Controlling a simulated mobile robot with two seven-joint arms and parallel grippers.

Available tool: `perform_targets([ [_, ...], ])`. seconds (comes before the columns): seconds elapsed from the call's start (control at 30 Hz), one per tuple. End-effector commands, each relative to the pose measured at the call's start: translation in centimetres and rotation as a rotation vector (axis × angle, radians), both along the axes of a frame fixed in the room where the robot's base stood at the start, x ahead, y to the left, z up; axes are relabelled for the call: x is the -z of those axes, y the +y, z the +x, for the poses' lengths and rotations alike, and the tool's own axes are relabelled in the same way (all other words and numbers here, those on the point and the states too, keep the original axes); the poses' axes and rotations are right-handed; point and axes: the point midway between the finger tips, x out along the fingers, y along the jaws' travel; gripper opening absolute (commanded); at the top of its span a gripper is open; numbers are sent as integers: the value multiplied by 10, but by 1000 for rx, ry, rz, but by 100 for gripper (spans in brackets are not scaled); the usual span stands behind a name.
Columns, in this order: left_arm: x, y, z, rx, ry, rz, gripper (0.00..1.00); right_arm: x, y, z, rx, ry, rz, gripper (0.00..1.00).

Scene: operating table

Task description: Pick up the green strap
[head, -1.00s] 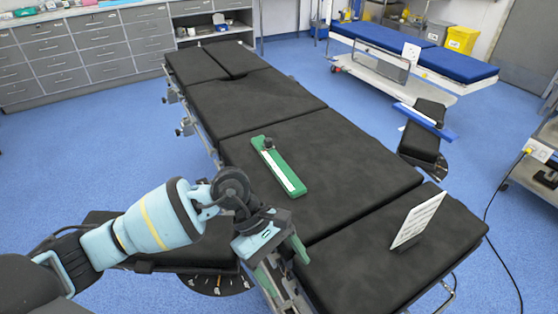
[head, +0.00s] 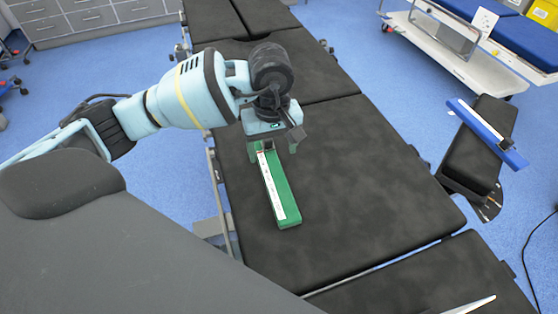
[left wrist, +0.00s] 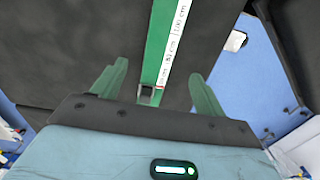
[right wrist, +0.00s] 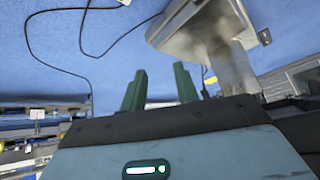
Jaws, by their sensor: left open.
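The green strap (head: 284,205) lies lengthwise on the black operating table (head: 350,190), with a white printed label along it. My left gripper (head: 274,148) is over the strap's far end and hides that end in the head view. In the left wrist view the strap (left wrist: 158,45) runs between the two spread green fingers of the left gripper (left wrist: 152,85), with a gap on both sides. A small dark buckle shows at the strap's near end there. My right gripper (right wrist: 160,88) shows only in the right wrist view, with its fingers apart and nothing between them.
A blue strap-like piece (head: 487,134) lies on a black side pad (head: 470,160) at the right. A white card (head: 470,305) shows at the bottom edge. A blue-topped trolley (head: 490,35) stands at the back right. The table around the strap is clear.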

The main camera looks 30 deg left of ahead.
Motion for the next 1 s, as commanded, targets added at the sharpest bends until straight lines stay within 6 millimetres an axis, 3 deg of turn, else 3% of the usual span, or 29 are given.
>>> perform_targets([
  [0.57, 31, 1, 1, -1, 3, -1, 73, -1, 0, -1, -1, 2, 0, 31],
  [0.83, 67, 7, 8, -1, 3, -2, 73, -5, 0, 2, 0, -6, 0, 31],
  [1.0, 78, 7, 8, 0, 1, -1, 73, -5, 0, 2, 0, -7, 1, 31],
])
